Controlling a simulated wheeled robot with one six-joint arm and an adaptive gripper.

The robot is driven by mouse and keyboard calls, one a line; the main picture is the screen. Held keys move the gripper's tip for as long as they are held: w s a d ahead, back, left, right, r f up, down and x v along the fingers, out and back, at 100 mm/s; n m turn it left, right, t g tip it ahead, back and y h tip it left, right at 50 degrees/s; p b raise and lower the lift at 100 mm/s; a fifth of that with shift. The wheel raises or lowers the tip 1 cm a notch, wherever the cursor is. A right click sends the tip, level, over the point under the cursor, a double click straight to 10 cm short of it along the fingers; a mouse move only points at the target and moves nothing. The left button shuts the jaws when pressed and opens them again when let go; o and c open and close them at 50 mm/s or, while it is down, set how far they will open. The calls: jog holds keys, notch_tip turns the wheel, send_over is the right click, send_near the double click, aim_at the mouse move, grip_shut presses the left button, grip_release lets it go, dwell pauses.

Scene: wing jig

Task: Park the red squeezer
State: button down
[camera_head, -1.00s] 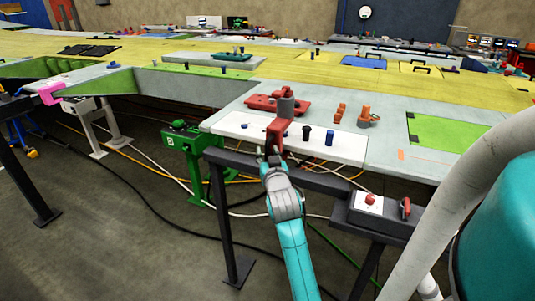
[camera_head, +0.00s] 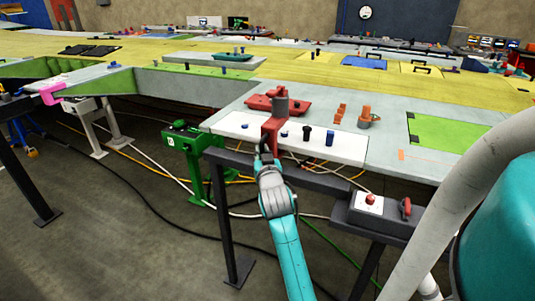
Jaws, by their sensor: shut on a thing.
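My gripper (camera_head: 264,155) is at the front edge of the wing panel, shut on the red squeezer (camera_head: 272,135). The squeezer's red body stands above the white strip (camera_head: 350,150), with a grey cylindrical part (camera_head: 281,104) at its top. Behind it lies a flat red piece (camera_head: 263,102) on the grey panel, partly hidden by the squeezer. I cannot tell whether the squeezer touches the strip or the red piece. The fingertips are small and partly hidden by the wrist.
Blue and black pegs (camera_head: 307,133) stand on the white strip. Orange parts (camera_head: 366,118) sit on the panel to the right. A control box with a red button (camera_head: 370,199) is at the front right. A green stand (camera_head: 184,145) is at the left.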

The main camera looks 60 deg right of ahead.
jog(key=w+a, duration=0.2)
jog(key=w, duration=2.1)
jog(key=shift+r, duration=0.15)
jog(key=c, duration=1.2)
grip_release()
jog(key=shift+w, duration=0.1)
jog(key=shift+o, duration=0.3)
